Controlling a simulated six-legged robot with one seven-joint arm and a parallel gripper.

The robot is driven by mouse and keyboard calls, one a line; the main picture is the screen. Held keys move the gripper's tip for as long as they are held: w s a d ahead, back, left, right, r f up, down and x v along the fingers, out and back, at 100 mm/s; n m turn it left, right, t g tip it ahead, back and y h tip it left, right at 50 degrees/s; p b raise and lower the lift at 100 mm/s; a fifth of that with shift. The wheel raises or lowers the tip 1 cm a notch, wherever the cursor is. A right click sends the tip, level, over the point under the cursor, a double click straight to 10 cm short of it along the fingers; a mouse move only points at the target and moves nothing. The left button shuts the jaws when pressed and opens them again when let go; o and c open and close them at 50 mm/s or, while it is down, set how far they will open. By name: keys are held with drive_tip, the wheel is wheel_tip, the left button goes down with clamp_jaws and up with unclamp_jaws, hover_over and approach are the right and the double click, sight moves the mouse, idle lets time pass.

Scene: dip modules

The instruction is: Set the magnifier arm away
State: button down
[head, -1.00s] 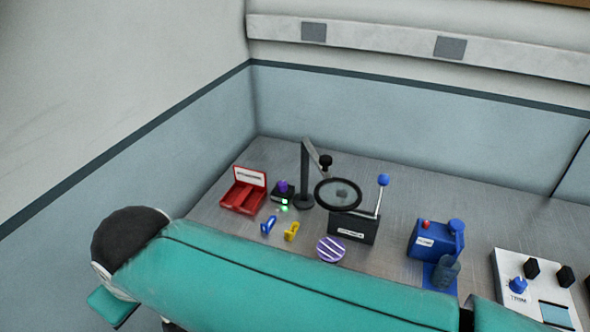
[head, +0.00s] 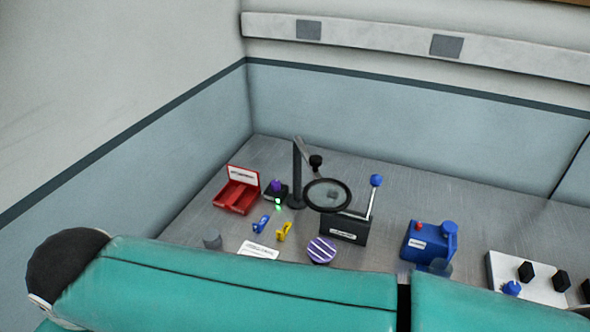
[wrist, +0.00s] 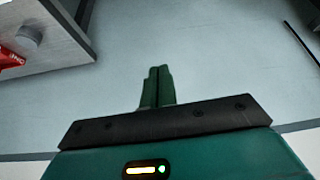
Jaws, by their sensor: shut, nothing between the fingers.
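The magnifier arm (head: 298,172) stands on the grey bench in the head view, a dark post with a jointed arm and a round black-rimmed lens (head: 327,195). The magnifier is not in the wrist view, and the fingers are not seen in the head view.
A red open box (head: 237,195), a purple-knobbed device (head: 276,190), blue and yellow clips (head: 284,232) and a striped purple disc (head: 321,250) sit around the magnifier. A blue device (head: 428,243) and a white control panel (head: 530,275) stand to the right. My teal arm covers the bench's front.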

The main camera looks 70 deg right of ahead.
sight(313, 163)
drive_tip(key=d+r+n+g+h, duration=0.3)
drive_tip(key=d+g+h, duration=0.3)
drive_tip(key=d, duration=1.3)
drive_tip(key=s+d+r+n+g, duration=0.1)
drive_tip(key=s+d+r+g, duration=0.1)
drive_tip(key=s+d, duration=0.3)
drive_tip(key=s+d+r+n+g+y, duration=0.1)
drive_tip(key=s+d+g, duration=0.4)
drive_tip(key=d, duration=0.5)
wheel_tip(313, 163, up, 2)
drive_tip(key=shift+s+r+n, duration=0.2)
drive_tip(key=shift+s+n, duration=0.05)
drive_tip(key=shift+n, duration=0.45)
drive_tip(key=shift+f, duration=0.1)
drive_tip(key=s+r+x, duration=0.2)
drive_tip(key=x, duration=1)
drive_tip(key=shift+s+d+f, duration=0.2)
drive_tip(key=shift+d+f, duration=0.05)
drive_tip(key=shift+d, duration=0.25)
